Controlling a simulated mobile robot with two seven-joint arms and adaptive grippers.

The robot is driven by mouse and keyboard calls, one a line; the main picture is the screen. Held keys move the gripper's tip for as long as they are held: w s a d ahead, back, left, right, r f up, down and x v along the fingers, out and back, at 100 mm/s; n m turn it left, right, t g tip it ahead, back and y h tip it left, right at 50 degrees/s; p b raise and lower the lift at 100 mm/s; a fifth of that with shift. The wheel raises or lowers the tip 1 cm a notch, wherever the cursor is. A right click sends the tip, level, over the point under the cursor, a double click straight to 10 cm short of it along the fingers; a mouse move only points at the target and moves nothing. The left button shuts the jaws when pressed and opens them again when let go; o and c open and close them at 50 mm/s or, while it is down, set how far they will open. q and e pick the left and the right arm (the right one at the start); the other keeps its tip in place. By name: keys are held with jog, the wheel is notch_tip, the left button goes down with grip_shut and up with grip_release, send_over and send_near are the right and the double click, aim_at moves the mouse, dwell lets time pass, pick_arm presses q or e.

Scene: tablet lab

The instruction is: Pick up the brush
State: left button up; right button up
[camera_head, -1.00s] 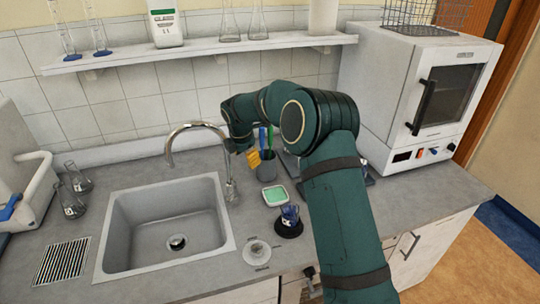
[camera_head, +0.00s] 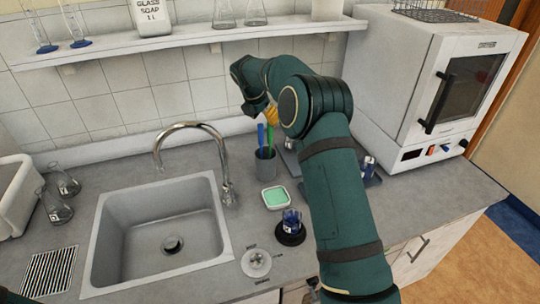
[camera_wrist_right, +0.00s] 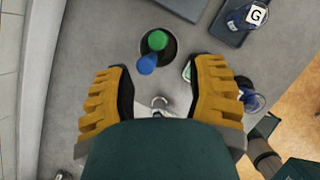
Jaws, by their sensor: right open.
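Two brush-like tools stand in a dark grey cup (camera_head: 265,167) behind the green dish: one with a blue handle (camera_head: 261,136), one with a green handle (camera_head: 271,136). Their lower ends are hidden in the cup. My right gripper (camera_head: 270,115) is above and close to the handles, its yellow fingers partly hidden by my arm. In the right wrist view, the right gripper (camera_wrist_right: 165,72) is open and empty. The green handle end (camera_wrist_right: 157,40) and blue handle end (camera_wrist_right: 147,64) show ahead of and between the spread fingers. My left gripper is not in view.
The sink (camera_head: 158,235) and tap (camera_head: 190,130) lie left of the cup. A green dish (camera_head: 275,197) and a beaker with blue contents (camera_head: 291,219) stand in front. A shelf (camera_head: 180,42) runs above. A white oven (camera_head: 420,95) stands at right.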

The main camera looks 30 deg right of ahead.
send_over(270, 143)
jog(key=w, duration=0.1)
jog(key=f, duration=0.6)
jog(key=shift+d+f+p, duration=0.3)
jog(key=shift+d, duration=0.05)
jog(key=shift+s+a, duration=0.1)
grip_shut()
